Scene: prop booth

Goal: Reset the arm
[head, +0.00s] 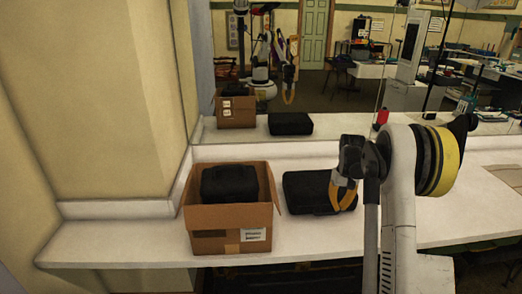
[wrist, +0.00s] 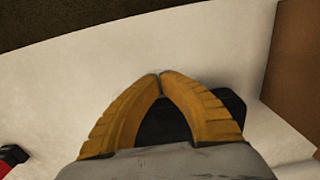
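My gripper (head: 345,196) hangs at the end of my arm over the right part of a black case (head: 303,190) on the white counter. In the wrist view its yellow fingers (wrist: 160,74) meet at the tips, with nothing seen held between them. Part of the black case (wrist: 165,126) shows through the gap behind the fingers, below the gripper. Whether the gripper touches the case cannot be told. My arm hides the counter behind it.
An open cardboard box (head: 215,218) with another black case (head: 230,184) in it stands left on the counter (head: 120,236). Its brown side (wrist: 294,70) shows at right in the wrist view. A mirror (head: 335,100) behind reflects the room. A wall corner bounds the left.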

